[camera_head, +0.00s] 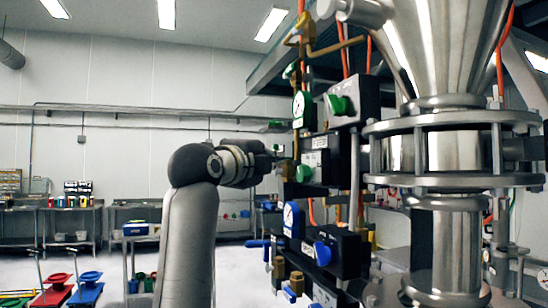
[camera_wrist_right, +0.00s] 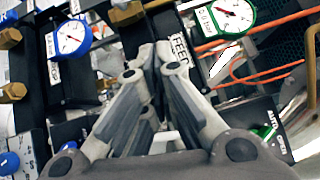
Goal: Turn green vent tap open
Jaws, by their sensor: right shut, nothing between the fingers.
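My right gripper (camera_head: 276,158) reaches toward the valve panel in the head view; its fingers are small and partly lost against the panel. In the right wrist view its fingers (camera_wrist_right: 150,58) are shut and empty, in front of a black block marked FEED (camera_wrist_right: 181,48). Green knobs show on the panel in the head view: a large upper one (camera_head: 340,104) and a lower one (camera_head: 304,173) just right of the gripper. A green part (camera_wrist_right: 263,132) shows beside an AUTO OPEN label in the wrist view. I cannot tell which green part is the vent tap. My left gripper is out of view.
A green-rimmed gauge (camera_head: 298,108) and blue-rimmed gauge (camera_head: 291,219) flank the gripper above and below. A blue knob (camera_head: 323,253) sits low on the panel. The steel sifter vessel (camera_head: 460,150) stands right.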

